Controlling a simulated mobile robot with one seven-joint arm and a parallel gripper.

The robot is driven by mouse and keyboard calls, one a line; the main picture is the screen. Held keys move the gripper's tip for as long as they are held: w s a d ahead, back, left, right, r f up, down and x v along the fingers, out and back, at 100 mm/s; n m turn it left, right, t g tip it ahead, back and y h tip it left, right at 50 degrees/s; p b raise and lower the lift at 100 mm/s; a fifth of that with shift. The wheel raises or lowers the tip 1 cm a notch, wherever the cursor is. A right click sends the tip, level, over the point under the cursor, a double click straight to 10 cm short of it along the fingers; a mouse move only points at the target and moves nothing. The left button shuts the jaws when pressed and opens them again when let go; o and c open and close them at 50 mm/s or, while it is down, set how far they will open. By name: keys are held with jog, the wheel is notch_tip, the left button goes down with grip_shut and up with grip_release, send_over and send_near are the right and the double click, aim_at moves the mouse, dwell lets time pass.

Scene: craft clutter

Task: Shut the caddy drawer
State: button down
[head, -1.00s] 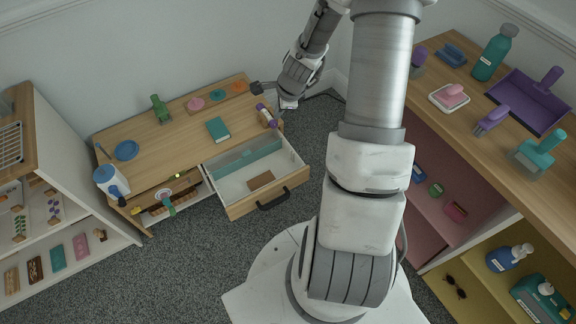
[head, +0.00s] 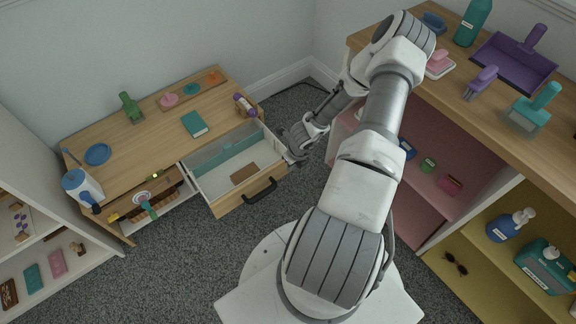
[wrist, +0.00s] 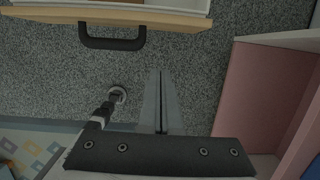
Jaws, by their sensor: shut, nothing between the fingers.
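The caddy drawer (head: 226,205) stands pulled out from the front of the low wooden desk unit (head: 110,175). It has a wood front with a black bar handle (head: 261,191), and a brown block (head: 243,173) lies inside. My gripper (head: 291,158) is beside the drawer's right front corner, low over the carpet; its fingertips are hard to make out there. In the wrist view my gripper (wrist: 160,73) is shut and empty over the carpet. The drawer front (wrist: 190,20) and handle (wrist: 112,42) lie at the top of that view, apart from the fingers.
A shelf unit with pink (head: 410,200) and yellow compartments stands close on the right of my arm. A purple-capped bottle (head: 245,105), a teal book (head: 195,124) and a blue plate (head: 98,154) are on the desk top. Carpet in front of the drawer is clear.

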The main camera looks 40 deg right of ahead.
jog(key=w+f+b, duration=0.3)
jog(key=w+f, duration=0.3)
jog(key=f, duration=0.1)
jog(key=shift+f, duration=0.4)
jog(key=shift+a, duration=0.1)
